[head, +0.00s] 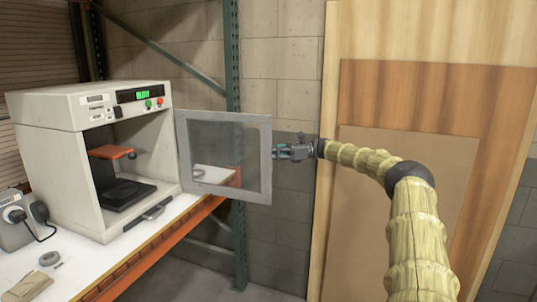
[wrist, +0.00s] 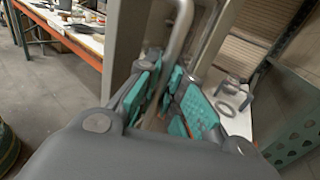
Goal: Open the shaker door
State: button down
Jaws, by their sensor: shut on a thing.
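The shaker (head: 60,120) is a white cabinet on the bench at the left of the head view. Its door (head: 264,165), a grey frame with a clear pane, stands swung wide open on the right side. The shaker's inside is exposed, with an orange plate (head: 112,152) above a black tray (head: 126,194). My gripper (head: 280,152) is at the door's free edge. In the wrist view, a metal bar handle (wrist: 180,32) runs between the teal finger pads of my gripper (wrist: 165,92), which is shut on it.
The white bench (head: 60,262) with an orange front edge carries the shaker and a grey device (head: 18,228) at the left. A green rack post (head: 232,60) stands behind the door. Wooden boards (head: 430,100) lean on the wall at the right.

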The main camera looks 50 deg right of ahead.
jog(key=c, duration=1.5)
grip_release()
jog(key=shift+d+f, duration=0.1)
jog(key=shift+d, duration=0.05)
jog(key=shift+d+f, duration=0.1)
jog(key=shift+d, duration=0.05)
jog(key=shift+d, duration=0.1)
jog(key=shift+m+t+h, duration=0.3)
jog(key=shift+m+h, duration=0.5)
jog(key=shift+m, duration=0.1)
jog(key=s+d+f, duration=0.3)
jog(key=d, duration=0.3)
jog(key=s+d+f, duration=0.2)
jog(key=d+f, duration=0.1)
jog(key=d, duration=0.2)
jog(key=s+d+f, duration=0.3)
jog(key=d, duration=0.3)
jog(key=shift+s+d+f, duration=0.2)
jog(key=shift+s+d, duration=0.1)
jog(key=shift+s, duration=0.05)
